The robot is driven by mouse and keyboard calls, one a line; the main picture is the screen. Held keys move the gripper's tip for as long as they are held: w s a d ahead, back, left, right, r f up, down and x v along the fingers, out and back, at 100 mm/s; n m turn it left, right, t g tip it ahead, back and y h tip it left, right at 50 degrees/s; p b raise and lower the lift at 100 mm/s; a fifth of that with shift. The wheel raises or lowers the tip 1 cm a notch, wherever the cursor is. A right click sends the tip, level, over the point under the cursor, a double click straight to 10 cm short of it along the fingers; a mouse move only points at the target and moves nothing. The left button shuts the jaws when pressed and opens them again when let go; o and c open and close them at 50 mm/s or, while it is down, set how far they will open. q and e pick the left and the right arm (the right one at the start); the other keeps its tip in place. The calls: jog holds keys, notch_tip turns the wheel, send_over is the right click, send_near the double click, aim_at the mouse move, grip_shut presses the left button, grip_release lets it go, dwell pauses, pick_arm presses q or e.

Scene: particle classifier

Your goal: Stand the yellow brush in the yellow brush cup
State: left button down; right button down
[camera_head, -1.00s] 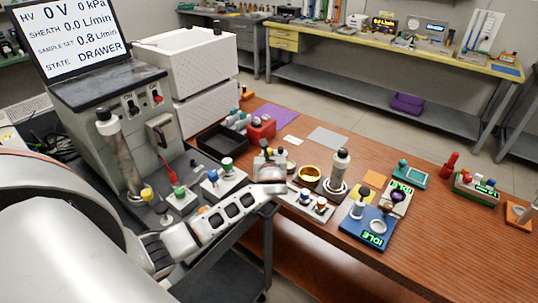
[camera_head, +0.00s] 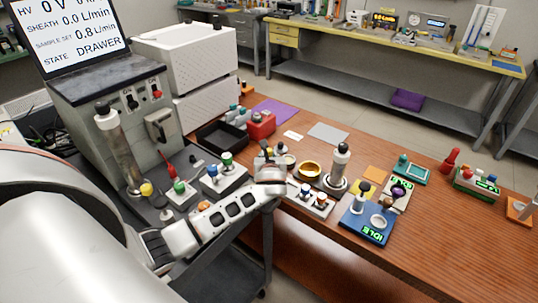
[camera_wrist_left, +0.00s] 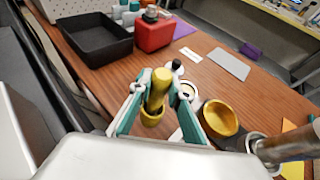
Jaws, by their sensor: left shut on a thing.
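My left gripper (camera_wrist_left: 161,90) is shut on the yellow brush (camera_wrist_left: 158,86), a thick yellow stick between its two teal-padded fingers. In the left wrist view a round yellow rim with a dark inside, which looks like the yellow brush cup (camera_wrist_left: 151,119), shows at the lower end of the brush. The brush looks roughly upright over it; I cannot tell how far its end sits inside. In the head view my left gripper (camera_head: 269,172) is over the near edge of the brown table, and it hides the brush and cup. My right gripper is out of view.
A gold bowl (camera_wrist_left: 221,118) is close to the right of the gripper, with a metal cylinder (camera_head: 340,163) beyond it. A red box (camera_head: 262,125) and black tray (camera_head: 222,136) lie behind. A blue device (camera_head: 367,225) stands farther right.

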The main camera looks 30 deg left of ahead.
aim_at(269, 150)
pick_arm(q)
jog(key=shift+f, duration=0.6)
jog(key=shift+r, duration=0.15)
jog(key=shift+r+p, duration=0.65)
jog(key=shift+r, duration=1.35)
jog(key=shift+f+b, duration=1.05)
jog(key=shift+f, duration=1.1)
dwell(0.3)
jog(key=c, duration=1.8)
grip_release()
jog(key=shift+s+f, duration=0.1)
